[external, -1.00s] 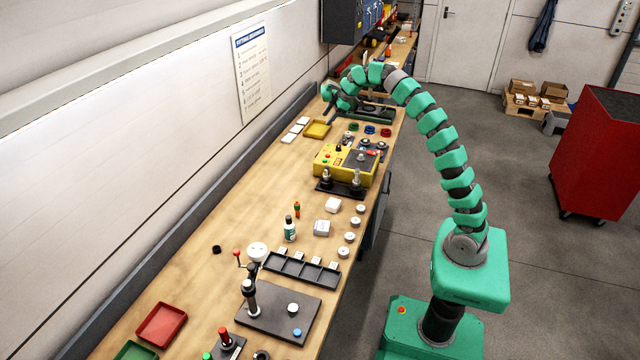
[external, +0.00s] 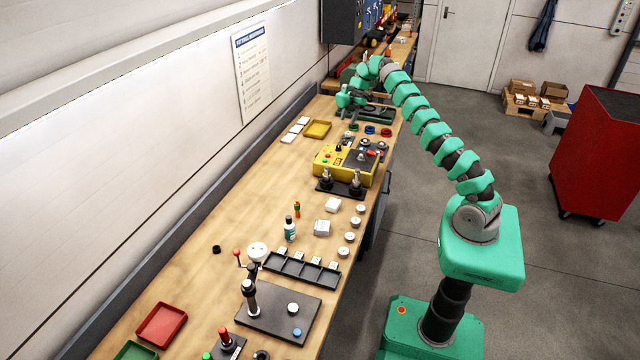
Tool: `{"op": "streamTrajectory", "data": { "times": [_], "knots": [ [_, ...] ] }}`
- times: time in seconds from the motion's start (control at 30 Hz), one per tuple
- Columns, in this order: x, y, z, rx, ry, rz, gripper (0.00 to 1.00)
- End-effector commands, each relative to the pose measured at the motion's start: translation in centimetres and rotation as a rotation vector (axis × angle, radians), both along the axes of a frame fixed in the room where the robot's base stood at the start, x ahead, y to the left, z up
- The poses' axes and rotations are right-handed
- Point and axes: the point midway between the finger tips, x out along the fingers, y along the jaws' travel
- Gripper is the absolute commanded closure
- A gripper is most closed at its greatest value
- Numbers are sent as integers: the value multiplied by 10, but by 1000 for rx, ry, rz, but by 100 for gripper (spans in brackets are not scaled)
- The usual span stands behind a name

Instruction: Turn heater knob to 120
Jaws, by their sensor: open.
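A yellow box (external: 328,168) with small buttons and a dark top plate, which looks like the heater, stands on the workbench. A small dark knob (external: 338,149) shows on its top left part. The dial marks are too small to read, so I cannot tell its setting. My gripper (external: 351,113) is open, above the bench beyond the yellow box in the picture. It is apart from the knob and appears empty, though its fingers are small and hard to make out.
The bench's left strip (external: 215,205) is mostly clear.

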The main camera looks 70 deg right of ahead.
Motion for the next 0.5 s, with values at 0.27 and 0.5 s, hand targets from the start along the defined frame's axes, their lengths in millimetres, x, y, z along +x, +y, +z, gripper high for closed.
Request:
{"op": "streamTrajectory", "data": {
  "times": [0.27,0.5],
  "knots": [
    [4,7,-18,0,0,1,51],
    [7,15,-37,6,5,0,51]
  ]
}}
